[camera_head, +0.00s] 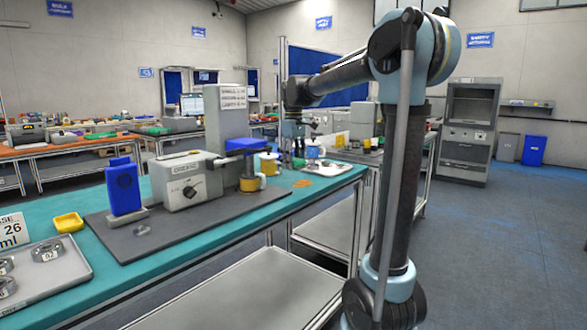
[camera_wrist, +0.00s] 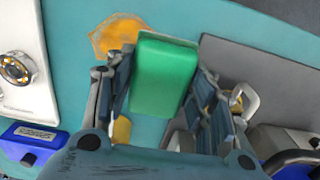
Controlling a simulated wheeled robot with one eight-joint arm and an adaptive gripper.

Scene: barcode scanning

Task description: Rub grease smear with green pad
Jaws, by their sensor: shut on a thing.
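The green pad (camera_wrist: 163,75) is held between the two fingers of my gripper (camera_wrist: 160,88) in the wrist view. The grease smear (camera_wrist: 114,36) is a yellow-brown patch on the teal bench top, just beyond the pad's upper left corner. The pad hides a little of its edge. I cannot tell whether the pad touches the bench. In the head view the smear (camera_head: 302,183) shows as a small orange patch near the bench's front edge. My gripper is small there, low over the bench beside the smear.
A white tray (camera_head: 327,168) lies right of the smear. A yellow mug (camera_head: 270,163) and a grey machine (camera_head: 183,180) on a dark mat (camera_head: 205,215) stand to the left.

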